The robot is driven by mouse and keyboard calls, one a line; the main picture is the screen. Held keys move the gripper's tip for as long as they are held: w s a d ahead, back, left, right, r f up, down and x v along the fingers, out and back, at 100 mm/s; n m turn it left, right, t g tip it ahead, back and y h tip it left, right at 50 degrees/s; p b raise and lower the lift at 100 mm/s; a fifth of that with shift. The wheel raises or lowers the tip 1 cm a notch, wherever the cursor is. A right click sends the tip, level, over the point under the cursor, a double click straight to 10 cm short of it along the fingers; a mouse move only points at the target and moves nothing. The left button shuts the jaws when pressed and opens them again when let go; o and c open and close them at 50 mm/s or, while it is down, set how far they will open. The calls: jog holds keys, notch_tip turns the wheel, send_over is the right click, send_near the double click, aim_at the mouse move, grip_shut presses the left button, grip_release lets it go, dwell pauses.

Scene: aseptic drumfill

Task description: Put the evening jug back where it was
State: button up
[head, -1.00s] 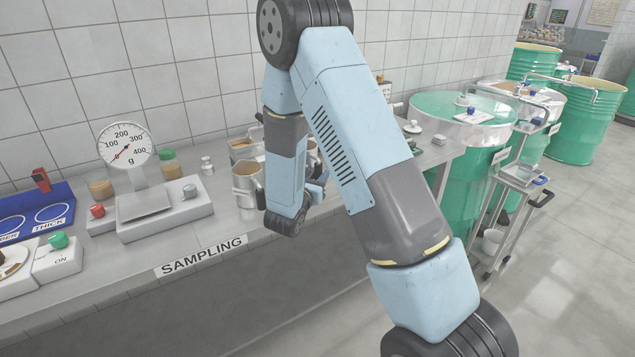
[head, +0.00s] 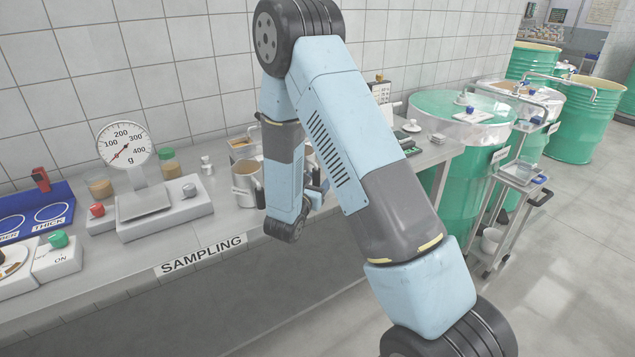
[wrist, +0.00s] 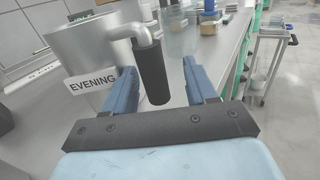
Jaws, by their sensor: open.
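The evening jug (wrist: 95,55) is a metal jug with a white EVENING label, upright on the bench at the left of the wrist view. Its handle with a black grip (wrist: 152,72) faces my gripper (wrist: 158,68). My gripper is open, with one blue finger on each side of the black grip; I cannot tell whether either touches it. In the head view my arm hides most of the gripper (head: 318,188) and the spot beside it. Another metal jug (head: 244,184) stands left of my arm in the head view; its label cannot be read.
The steel bench (head: 215,232) runs along the tiled wall. A scale (head: 160,210) stands to the left. A clear container (wrist: 180,40) stands beyond the gripper. Green drums (head: 470,160) and a trolley (head: 520,175) are to the right.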

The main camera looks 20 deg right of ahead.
jog(key=v, duration=1.2)
jog(key=s+d+r+m+g+h, duration=0.1)
jog(key=s+d+r+m+g, duration=1.3)
jog(key=d+m, duration=0.25)
jog(key=s+a+r+m+t+y, duration=0.5)
jog(key=s+a+r+m+y, duration=0.1)
jog(key=s+r+m+y, duration=0.5)
notch_tip(320, 180, up, 2)
jog(key=shift+s+r+m+y, duration=0.1)
jog(key=shift+s+m+y, duration=0.15)
jog(key=shift+m+y, duration=0.35)
